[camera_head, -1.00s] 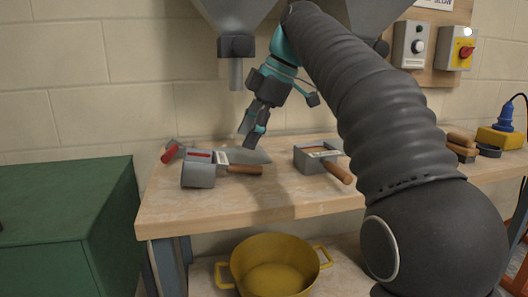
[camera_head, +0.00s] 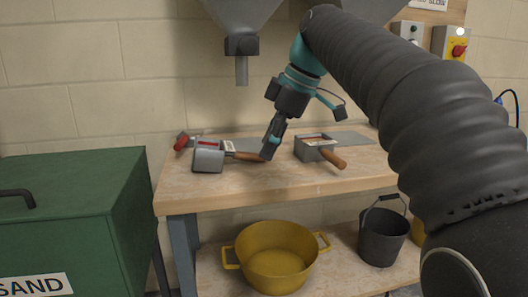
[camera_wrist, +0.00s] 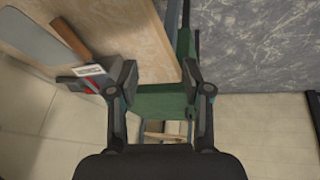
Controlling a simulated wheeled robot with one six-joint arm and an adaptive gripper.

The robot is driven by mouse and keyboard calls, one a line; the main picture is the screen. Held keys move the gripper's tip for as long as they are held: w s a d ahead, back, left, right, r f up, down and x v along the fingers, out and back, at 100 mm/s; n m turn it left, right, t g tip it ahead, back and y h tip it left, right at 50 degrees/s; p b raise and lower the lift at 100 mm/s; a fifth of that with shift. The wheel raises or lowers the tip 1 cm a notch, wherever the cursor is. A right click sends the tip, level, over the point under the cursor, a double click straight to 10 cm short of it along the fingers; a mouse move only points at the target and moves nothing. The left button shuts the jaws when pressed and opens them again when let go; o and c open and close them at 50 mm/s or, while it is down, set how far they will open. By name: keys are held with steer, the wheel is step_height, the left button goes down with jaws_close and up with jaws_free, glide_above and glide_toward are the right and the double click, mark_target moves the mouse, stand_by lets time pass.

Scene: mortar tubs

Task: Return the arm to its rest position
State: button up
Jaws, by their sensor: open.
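My arm reaches in from the right of the head view and bends down over the wooden bench (camera_head: 250,186). My gripper (camera_head: 272,146) points downward in front of the bench's scoops, with nothing visible held in it. In the wrist view my gripper (camera_wrist: 160,82) has its two fingers spread wide apart, with an empty gap between them. In the head view a grey metal scoop (camera_head: 208,158) with a wooden handle lies to the left of the gripper. A second scoop (camera_head: 309,149) lies to its right. I cannot tell whether the gripper touches the left scoop's handle.
Grey hoppers (camera_head: 232,14) hang above the bench. A green bin (camera_head: 85,235) labelled SAND stands at left. A yellow tub (camera_head: 276,253) and a black bucket (camera_head: 383,236) sit on the lower shelf. A switch panel (camera_head: 430,35) is on the wall.

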steer(key=s+d+f+m+t+h, duration=0.1)
steer(key=s+d+f+m+h, duration=0.1)
steer(key=s+d+f+m, duration=0.5)
steer(key=s+d+f+m+t+h, duration=0.2)
steer(key=s+d+f+m, duration=0.5)
steer(key=s+f, duration=0.8)
step_height(320, 180, down, 3)
steer(key=m, duration=0.3)
steer(key=shift+s+d+f+t+h+p, duration=0.15)
steer(key=shift+d+t+h+p, duration=0.15)
